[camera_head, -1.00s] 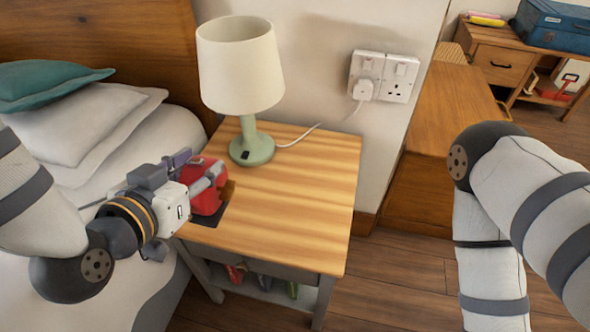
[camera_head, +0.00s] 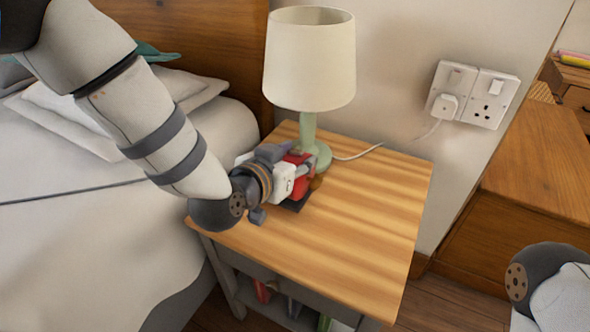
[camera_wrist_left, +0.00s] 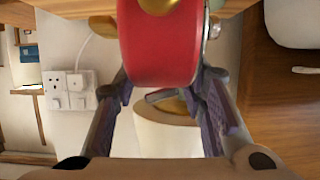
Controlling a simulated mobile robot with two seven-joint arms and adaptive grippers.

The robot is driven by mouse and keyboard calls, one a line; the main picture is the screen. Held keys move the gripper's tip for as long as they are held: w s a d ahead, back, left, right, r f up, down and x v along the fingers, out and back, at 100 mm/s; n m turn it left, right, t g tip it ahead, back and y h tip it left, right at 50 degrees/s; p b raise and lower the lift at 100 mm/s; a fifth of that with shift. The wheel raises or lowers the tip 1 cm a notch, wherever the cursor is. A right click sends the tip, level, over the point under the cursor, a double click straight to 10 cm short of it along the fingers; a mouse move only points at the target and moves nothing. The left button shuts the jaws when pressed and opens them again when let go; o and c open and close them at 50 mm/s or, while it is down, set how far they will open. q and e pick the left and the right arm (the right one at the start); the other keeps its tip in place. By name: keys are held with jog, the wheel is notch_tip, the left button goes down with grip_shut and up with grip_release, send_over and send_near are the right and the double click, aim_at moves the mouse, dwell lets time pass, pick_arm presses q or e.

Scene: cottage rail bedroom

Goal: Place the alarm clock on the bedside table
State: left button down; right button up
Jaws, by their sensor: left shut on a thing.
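The red alarm clock (camera_head: 299,186) is in my left gripper (camera_head: 297,172), over the left rear part of the bedside table (camera_head: 365,235), just in front of the lamp. A dark patch, perhaps its shadow, lies right below it. I cannot tell whether the clock touches the tabletop. In the left wrist view the clock's round red body (camera_wrist_left: 160,48), with brass-coloured parts, sits between the two fingers (camera_wrist_left: 162,95). Its face is hidden. My right gripper is out of view; only part of that arm shows at the lower right.
A lamp with a cream shade (camera_head: 310,60) and green base stands at the table's back. Its cord runs to the wall socket (camera_head: 473,95). The bed (camera_head: 70,230) is at the left. The tabletop's front and right are clear. Items sit on the lower shelf (camera_head: 285,312).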

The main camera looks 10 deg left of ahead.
aim_at(295, 202)
pick_arm(q)
notch_tip(295, 202, down, 2)
jog(key=shift+f, duration=0.1)
jog(key=shift+f, duration=0.1)
jog(key=c, duration=1)
grip_release()
jog(key=shift+s+f, duration=0.1)
